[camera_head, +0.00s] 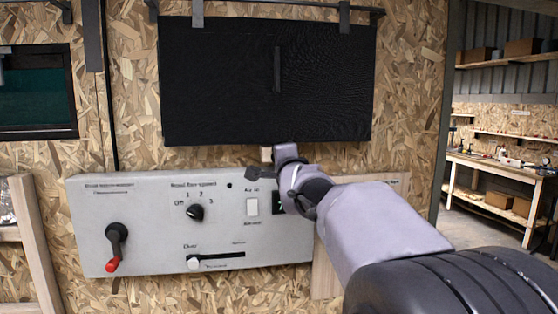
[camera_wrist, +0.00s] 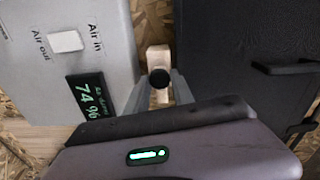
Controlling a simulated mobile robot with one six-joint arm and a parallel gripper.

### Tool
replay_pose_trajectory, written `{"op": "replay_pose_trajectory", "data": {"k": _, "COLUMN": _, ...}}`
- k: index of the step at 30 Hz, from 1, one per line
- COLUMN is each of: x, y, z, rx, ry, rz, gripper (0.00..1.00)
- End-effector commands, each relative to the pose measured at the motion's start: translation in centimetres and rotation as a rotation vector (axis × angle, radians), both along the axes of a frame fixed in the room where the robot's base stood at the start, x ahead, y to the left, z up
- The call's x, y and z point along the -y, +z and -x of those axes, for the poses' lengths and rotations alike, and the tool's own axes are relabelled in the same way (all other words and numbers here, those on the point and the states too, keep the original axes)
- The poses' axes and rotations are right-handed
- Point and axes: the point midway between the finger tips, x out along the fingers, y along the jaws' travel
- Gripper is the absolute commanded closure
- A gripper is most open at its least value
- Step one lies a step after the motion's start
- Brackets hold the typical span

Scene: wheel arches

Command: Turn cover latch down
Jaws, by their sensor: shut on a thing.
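The cover latch (camera_wrist: 157,58) is a small pale wooden piece with a dark round knob (camera_wrist: 160,79). In the wrist view it lies in the gap between the black cover (camera_wrist: 230,60) and the grey panel (camera_wrist: 55,75), its length running along that gap. In the head view a bit of the latch (camera_head: 266,154) shows just below the lower edge of the black cover (camera_head: 220,80). My gripper (camera_wrist: 160,95) is shut on the latch knob, one finger on each side. In the head view my gripper (camera_head: 278,165) hides most of the latch.
The grey control panel (camera_head: 150,245) sits below the cover, with a red-tipped lever (camera_head: 115,247), a rotary knob (camera_head: 196,212), a slider (camera_head: 194,264) and a white switch (camera_head: 252,206). A display (camera_wrist: 87,96) reads about 74 %. A workbench (camera_head: 495,185) stands far right.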

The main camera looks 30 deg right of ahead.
Motion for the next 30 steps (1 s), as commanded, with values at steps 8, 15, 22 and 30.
{"op": "replay_pose_trajectory", "data": {"k": 8, "x": 0.0, "y": 0.1, "z": 0.0, "rx": 0.001, "ry": 0.000, "rz": -0.001, "gripper": 1.00}}
{"op": "replay_pose_trajectory", "data": {"k": 15, "x": 0.0, "y": 0.0, "z": 0.0, "rx": 0.001, "ry": 0.000, "rz": -0.001, "gripper": 0.49}}
{"op": "replay_pose_trajectory", "data": {"k": 22, "x": -0.1, "y": 0.1, "z": 0.3, "rx": 0.001, "ry": 0.000, "rz": 0.000, "gripper": 0.49}}
{"op": "replay_pose_trajectory", "data": {"k": 30, "x": -2.0, "y": 0.2, "z": 7.0, "rx": 0.003, "ry": -0.001, "rz": 0.000, "gripper": 0.49}}
